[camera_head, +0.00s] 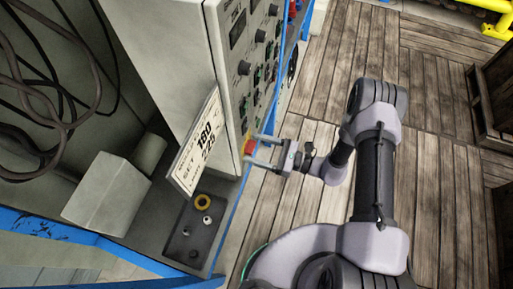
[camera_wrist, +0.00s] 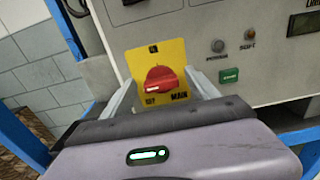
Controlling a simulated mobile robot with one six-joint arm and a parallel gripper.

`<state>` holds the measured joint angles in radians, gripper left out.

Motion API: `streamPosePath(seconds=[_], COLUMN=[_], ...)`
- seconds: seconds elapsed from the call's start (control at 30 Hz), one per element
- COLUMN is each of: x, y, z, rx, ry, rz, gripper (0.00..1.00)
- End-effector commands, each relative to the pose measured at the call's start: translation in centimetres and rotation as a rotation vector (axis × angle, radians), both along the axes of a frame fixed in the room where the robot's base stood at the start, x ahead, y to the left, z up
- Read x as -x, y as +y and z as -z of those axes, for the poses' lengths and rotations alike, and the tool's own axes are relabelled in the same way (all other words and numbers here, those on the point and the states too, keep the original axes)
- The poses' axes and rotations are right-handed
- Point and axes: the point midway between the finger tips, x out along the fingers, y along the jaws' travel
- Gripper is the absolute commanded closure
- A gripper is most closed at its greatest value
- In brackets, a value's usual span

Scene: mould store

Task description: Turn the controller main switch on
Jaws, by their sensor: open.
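The controller main switch (camera_wrist: 161,78) is a red rotary knob on a yellow plate marked MAIN, on the front of a pale grey control cabinet. Its handle looks roughly sideways, with a small pale mark at its lower left. In the head view the switch (camera_head: 249,147) shows as a small red and yellow patch low on the cabinet. My gripper (camera_head: 260,150) is open and empty, pointed at the switch. In the wrist view its two fingers stand either side of the knob, near the yellow plate; contact cannot be told.
The cabinet panel (camera_wrist: 195,60) has a green START button (camera_wrist: 229,75), two small round fittings and a display to the right of the switch. A sign (camera_head: 197,145) and a tray (camera_head: 195,235) with a yellow ring sit beside the cabinet. Wooden floor (camera_head: 320,100) is open behind my arm.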

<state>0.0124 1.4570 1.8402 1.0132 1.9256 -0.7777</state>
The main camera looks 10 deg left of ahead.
Motion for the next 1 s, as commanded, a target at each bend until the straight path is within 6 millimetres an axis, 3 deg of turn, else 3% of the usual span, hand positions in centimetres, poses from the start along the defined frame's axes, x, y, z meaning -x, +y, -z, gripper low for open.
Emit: streamPosePath(seconds=[0.23, 0.5, 0.57, 1.0], x=[-0.02, 0.00, 0.00, -0.07], y=[0.08, 0.06, 0.06, 0.05], z=[-0.02, -0.01, -0.01, 0.08], rx=[0.000, 0.000, 0.000, -0.010], ry=[0.000, 0.000, 0.000, 0.131], rz=[0.000, 0.000, 0.000, -0.001], gripper=[0.31, 0.84, 0.93, 0.93])
